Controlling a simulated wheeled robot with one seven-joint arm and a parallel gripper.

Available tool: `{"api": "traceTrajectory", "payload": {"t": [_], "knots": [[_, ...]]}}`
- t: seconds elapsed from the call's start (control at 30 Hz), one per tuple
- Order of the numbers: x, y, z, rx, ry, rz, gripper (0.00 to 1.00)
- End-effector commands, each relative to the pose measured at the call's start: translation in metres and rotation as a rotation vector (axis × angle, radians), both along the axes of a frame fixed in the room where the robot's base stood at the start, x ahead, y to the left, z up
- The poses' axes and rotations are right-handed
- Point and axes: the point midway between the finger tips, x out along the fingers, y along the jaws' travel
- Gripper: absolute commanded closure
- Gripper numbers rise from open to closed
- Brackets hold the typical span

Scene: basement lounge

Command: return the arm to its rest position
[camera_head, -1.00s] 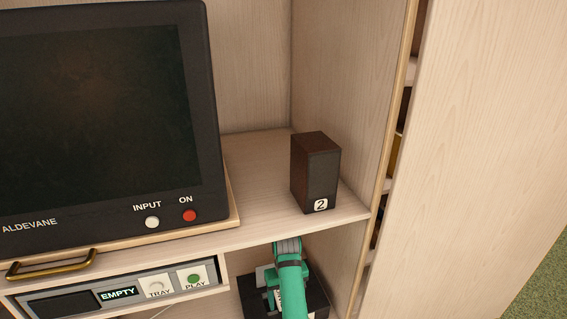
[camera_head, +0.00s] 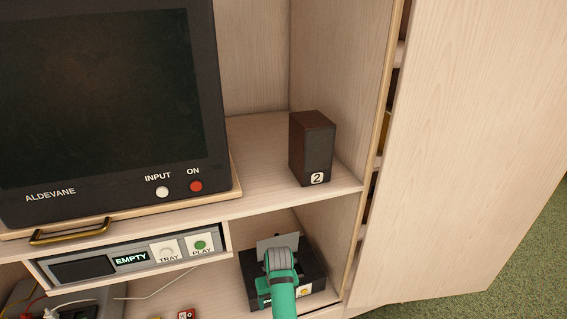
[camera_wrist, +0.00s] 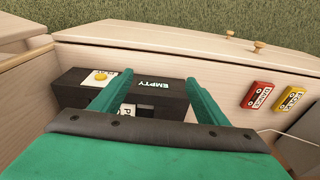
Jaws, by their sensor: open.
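My gripper (camera_wrist: 157,82) shows two green fingers spread apart, with nothing held between them in the wrist view. Beyond the fingers is a black box-shaped device (camera_wrist: 172,88) with an EMPTY label and a yellow button. In the head view my green arm (camera_head: 283,284) reaches in front of this black device (camera_head: 316,268), on the lower shelf right of centre. The arm hides part of the device, and the fingertips are not clear there. I cannot tell whether the fingers touch the device.
A television (camera_head: 105,100) and a dark speaker (camera_head: 312,150) marked 2 stand on the upper shelf. A player panel (camera_head: 130,258) reads EMPTY. Red (camera_wrist: 258,95) and yellow (camera_wrist: 292,100) cassettes lie right in the wrist view.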

Motion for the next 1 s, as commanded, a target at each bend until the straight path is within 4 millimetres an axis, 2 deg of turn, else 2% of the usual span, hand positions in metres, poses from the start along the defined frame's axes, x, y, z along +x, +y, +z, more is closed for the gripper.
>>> {"api": "traceTrajectory", "payload": {"t": [0.27,0.5,0.77,1.0], "knots": [[-0.039,0.022,-0.061,0.061,-0.117,-0.036,0.32],[-0.088,0.04,-0.105,0.118,-0.261,-0.091,0.32],[-0.151,0.047,-0.127,0.161,-0.413,-0.156,0.32],[-0.214,0.042,-0.124,0.181,-0.554,-0.216,0.32]]}}
